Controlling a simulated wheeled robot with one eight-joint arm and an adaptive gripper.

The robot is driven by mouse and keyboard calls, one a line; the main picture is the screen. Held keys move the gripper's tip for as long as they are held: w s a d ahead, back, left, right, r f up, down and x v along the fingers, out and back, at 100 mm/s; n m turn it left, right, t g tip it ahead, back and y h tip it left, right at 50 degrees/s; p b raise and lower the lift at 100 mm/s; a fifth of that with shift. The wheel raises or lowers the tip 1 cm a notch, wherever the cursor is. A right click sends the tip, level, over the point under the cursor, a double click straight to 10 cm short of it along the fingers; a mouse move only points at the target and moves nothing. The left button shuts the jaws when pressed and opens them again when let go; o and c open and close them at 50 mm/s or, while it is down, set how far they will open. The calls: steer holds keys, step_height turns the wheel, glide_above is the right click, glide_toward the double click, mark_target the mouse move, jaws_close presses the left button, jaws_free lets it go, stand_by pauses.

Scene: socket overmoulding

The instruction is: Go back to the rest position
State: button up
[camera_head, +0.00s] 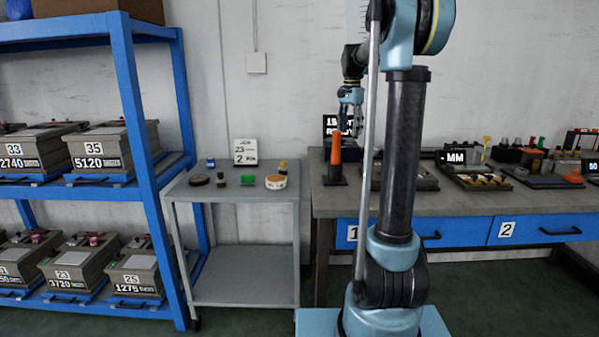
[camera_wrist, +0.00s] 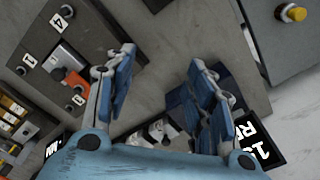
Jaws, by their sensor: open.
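My gripper (camera_head: 350,110) is raised above the left end of the grey workbench (camera_head: 330,200), near the wall. In the wrist view my gripper (camera_wrist: 165,72) has its two blue fingers spread wide apart, with nothing held between them. Bare grey bench top shows between the fingertips. An orange upright piece (camera_head: 336,148) on a dark base stands on the bench below my gripper. A black sign with white letters (camera_head: 329,124) stands behind it, partly hidden. The sign also shows beside the right finger in the wrist view (camera_wrist: 256,146).
A grey cart (camera_head: 245,190) with small items stands left of the bench. A blue shelf (camera_head: 128,100) holds numbered grey moulds. Trays (camera_head: 483,180) of parts fill the bench's right side. In the wrist view, a dark fixture (camera_wrist: 70,45) with number tags lies left of the fingers.

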steer(key=s+f+n+t, duration=0.1)
steer(key=s+f+n, duration=0.25)
steer(key=s, duration=0.75)
steer(key=s+f+n, duration=0.2)
steer(key=s+f, duration=0.2)
steer(key=s, duration=0.8)
steer(key=s+f+n+t, duration=0.1)
steer(key=s+f+n, duration=0.3)
steer(key=s+f, duration=1.3)
steer(key=shift+s+a+f+n, duration=0.15)
steer(key=shift+s+f+n, duration=0.1)
steer(key=shift+s+n, duration=0.15)
